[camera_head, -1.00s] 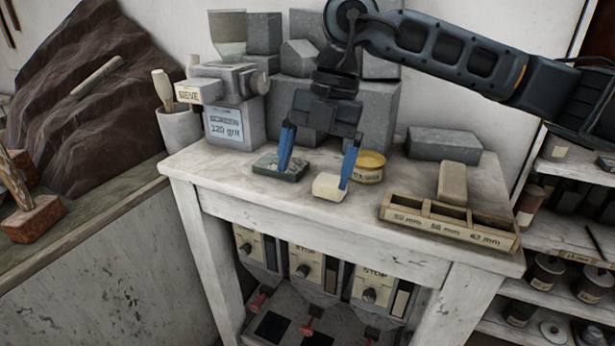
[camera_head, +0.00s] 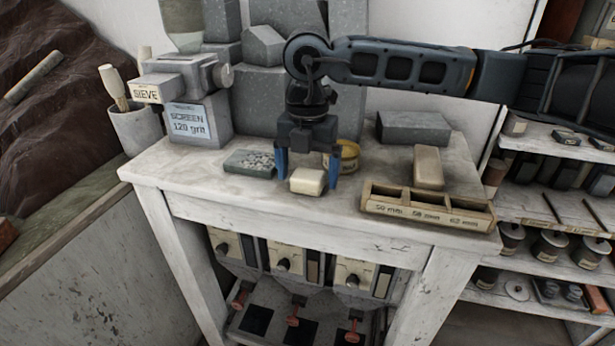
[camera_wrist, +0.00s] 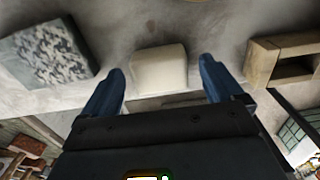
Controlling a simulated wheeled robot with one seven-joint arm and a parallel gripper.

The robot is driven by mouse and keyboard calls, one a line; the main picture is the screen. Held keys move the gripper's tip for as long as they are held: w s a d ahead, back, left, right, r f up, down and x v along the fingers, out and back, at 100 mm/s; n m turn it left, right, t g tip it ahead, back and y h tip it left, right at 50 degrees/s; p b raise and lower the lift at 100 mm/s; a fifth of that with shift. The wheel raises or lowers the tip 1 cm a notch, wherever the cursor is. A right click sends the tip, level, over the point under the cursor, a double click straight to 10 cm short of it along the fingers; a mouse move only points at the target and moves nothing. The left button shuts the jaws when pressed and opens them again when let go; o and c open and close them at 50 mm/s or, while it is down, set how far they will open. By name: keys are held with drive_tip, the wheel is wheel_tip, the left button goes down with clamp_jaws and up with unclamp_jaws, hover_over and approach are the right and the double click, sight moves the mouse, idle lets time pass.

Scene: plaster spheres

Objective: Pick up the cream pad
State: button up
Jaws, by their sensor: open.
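The cream pad (camera_head: 307,181) is a small pale block lying on the white worktable (camera_head: 215,196), near its front edge. My gripper (camera_head: 307,177) is open, with one blue finger on each side of the pad in the head view. In the wrist view the pad (camera_wrist: 159,71) lies between and a little beyond the tips of my gripper (camera_wrist: 160,82). Gaps show between the pad and both fingers there. I cannot tell from the head view how high the fingertips are above the table.
A dark green speckled block (camera_head: 250,163) lies left of the pad. A yellow-lidded tin (camera_head: 348,157) stands close behind the right finger. A wooden sorting tray (camera_head: 428,213), a tan block (camera_head: 428,167) and a grey slab (camera_head: 413,128) are to the right. The sieve machine (camera_head: 190,95) stands at the left.

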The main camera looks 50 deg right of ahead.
sight(308, 173)
drive_tip(key=shift+f, duration=0.1)
drive_tip(key=c, duration=1.2)
drive_tip(key=shift+r+b, duration=0.3)
drive_tip(key=shift+r, duration=0.35)
wheel_tip(308, 173, up, 3)
drive_tip(key=shift+f+b, duration=0.1)
drive_tip(key=shift+b, duration=0.35)
drive_tip(key=s+d+r, duration=0.2)
drive_tip(key=s+d+r+b, duration=0.1)
drive_tip(key=s+d+r, duration=0.1)
drive_tip(key=s+d, duration=0.1)
drive_tip(key=s+d+r+b, duration=0.1)
drive_tip(key=s+d+r, duration=0.2)
drive_tip(key=shift+s+d, duration=0.1)
drive_tip(key=shift+d, duration=0.05)
